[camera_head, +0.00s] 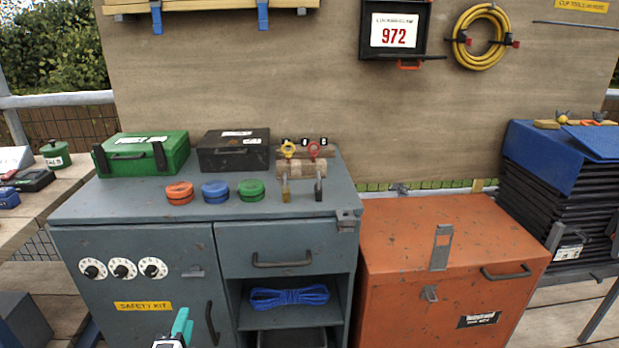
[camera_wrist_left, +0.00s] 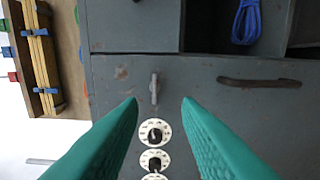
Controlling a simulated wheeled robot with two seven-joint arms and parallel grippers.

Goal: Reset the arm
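My left gripper (camera_head: 180,330) shows at the bottom of the head view, low in front of the grey cabinet's left door. In the left wrist view its two teal fingers (camera_wrist_left: 160,105) are spread apart with nothing between them. Beyond them is the cabinet door with a small latch (camera_wrist_left: 154,88), a dark handle (camera_wrist_left: 258,82) and white dials (camera_wrist_left: 155,132). The gripper looks apart from the door. My right gripper is in neither view.
The grey cabinet (camera_head: 130,208) carries a green case (camera_head: 145,153), a black case (camera_head: 234,150), coloured round tins (camera_head: 215,191) and padlocks. A blue rope (camera_head: 288,297) lies on its open shelf. An orange chest (camera_head: 400,225) stands to the right.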

